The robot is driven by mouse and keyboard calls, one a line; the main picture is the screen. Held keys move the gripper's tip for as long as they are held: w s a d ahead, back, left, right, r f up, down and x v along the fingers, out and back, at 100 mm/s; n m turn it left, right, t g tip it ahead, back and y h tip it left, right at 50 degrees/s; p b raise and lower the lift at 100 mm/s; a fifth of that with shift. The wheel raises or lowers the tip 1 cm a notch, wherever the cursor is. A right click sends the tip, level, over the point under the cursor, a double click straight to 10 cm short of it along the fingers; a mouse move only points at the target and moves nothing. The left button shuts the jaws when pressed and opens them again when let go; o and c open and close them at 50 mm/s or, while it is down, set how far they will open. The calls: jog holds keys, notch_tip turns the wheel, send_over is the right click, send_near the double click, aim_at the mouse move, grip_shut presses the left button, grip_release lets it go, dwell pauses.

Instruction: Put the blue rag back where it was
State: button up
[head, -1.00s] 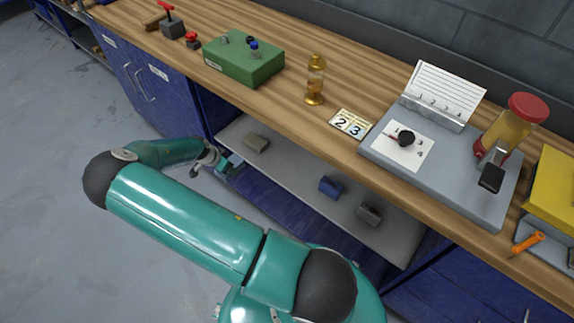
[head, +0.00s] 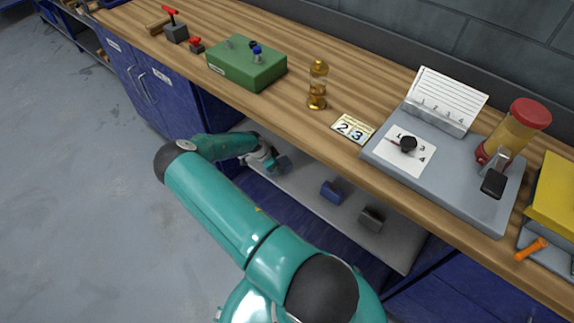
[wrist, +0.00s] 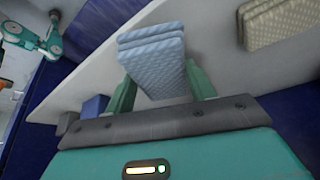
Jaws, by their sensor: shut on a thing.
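The blue rag (wrist: 152,50) is a light blue, quilted, folded pad. In the wrist view it sits between the two green fingers of my gripper (wrist: 160,88), which is shut on it. In the head view my gripper (head: 270,163) is at the left part of the grey shelf (head: 308,205) under the bench top, and the rag (head: 283,163) shows small at its tip. The rag appears over the shelf; whether it touches the surface I cannot tell.
A beige quilted pad (wrist: 280,22) lies on the shelf beside the rag. A dark blue block (head: 333,191) and a grey block (head: 371,218) lie further right. The wooden bench top (head: 290,108) overhangs the shelf. Bare shelf lies between the rag and blue block.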

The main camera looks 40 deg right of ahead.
aim_at(286, 161)
jog(key=d, duration=0.2)
jog(key=s+d, duration=0.1)
jog(key=d, duration=0.1)
jog(key=shift+s+d, duration=0.2)
jog(key=shift+a+x, duration=0.2)
jog(key=shift+x, duration=0.65)
jog(key=shift+a+x, duration=0.15)
jog(key=shift+x, duration=0.75)
jog(key=shift+f, duration=0.25)
jog(key=o, duration=1)
jog(key=shift+w, duration=0.1)
jog(key=shift+v, duration=3.85)
